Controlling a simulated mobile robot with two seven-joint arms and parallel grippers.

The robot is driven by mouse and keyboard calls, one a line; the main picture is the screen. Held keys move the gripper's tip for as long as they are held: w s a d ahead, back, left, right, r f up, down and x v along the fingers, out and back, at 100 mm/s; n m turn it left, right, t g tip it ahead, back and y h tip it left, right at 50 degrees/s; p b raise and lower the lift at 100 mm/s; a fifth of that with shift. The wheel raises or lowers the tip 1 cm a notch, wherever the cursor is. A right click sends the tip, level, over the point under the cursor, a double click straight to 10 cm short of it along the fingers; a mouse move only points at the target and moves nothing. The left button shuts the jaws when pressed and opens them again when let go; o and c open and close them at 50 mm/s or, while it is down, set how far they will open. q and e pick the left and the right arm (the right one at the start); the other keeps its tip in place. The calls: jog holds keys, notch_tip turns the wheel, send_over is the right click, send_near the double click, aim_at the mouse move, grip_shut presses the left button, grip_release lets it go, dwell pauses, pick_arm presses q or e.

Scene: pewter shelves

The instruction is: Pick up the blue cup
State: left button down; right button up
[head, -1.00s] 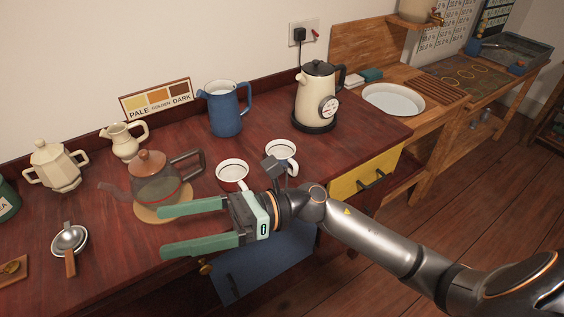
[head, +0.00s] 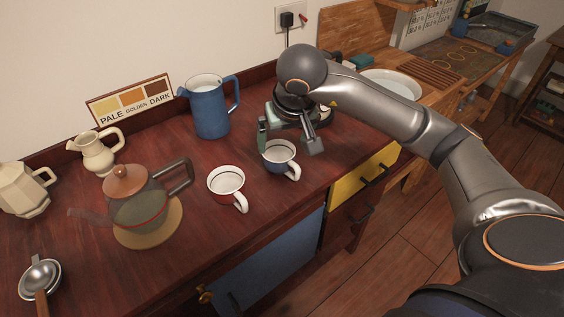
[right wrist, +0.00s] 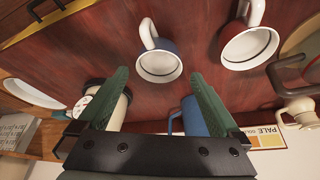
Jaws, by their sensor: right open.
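The blue cup (head: 277,164) stands upright on the dark red counter, with a white inside and a white handle toward the right front. My right gripper (head: 289,142) is open and points down just behind the cup, one green finger near its left rear rim and the other to its right. In the right wrist view the blue cup (right wrist: 158,66) shows between and ahead of the open fingers (right wrist: 160,74), with nothing held. I cannot tell whether a finger touches it. My left gripper is not in view.
A red cup (head: 225,184) stands left of the blue cup. A blue pitcher (head: 210,112) stands behind, and a glass teapot (head: 138,209) on a round mat is further left. The cream kettle (right wrist: 121,112) is mostly hidden behind my arm in the head view. The counter's front edge is close.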

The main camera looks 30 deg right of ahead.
aim_at(280, 155)
jog(key=x, duration=0.8)
jog(key=shift+r, duration=0.1)
jog(key=c, duration=1.2)
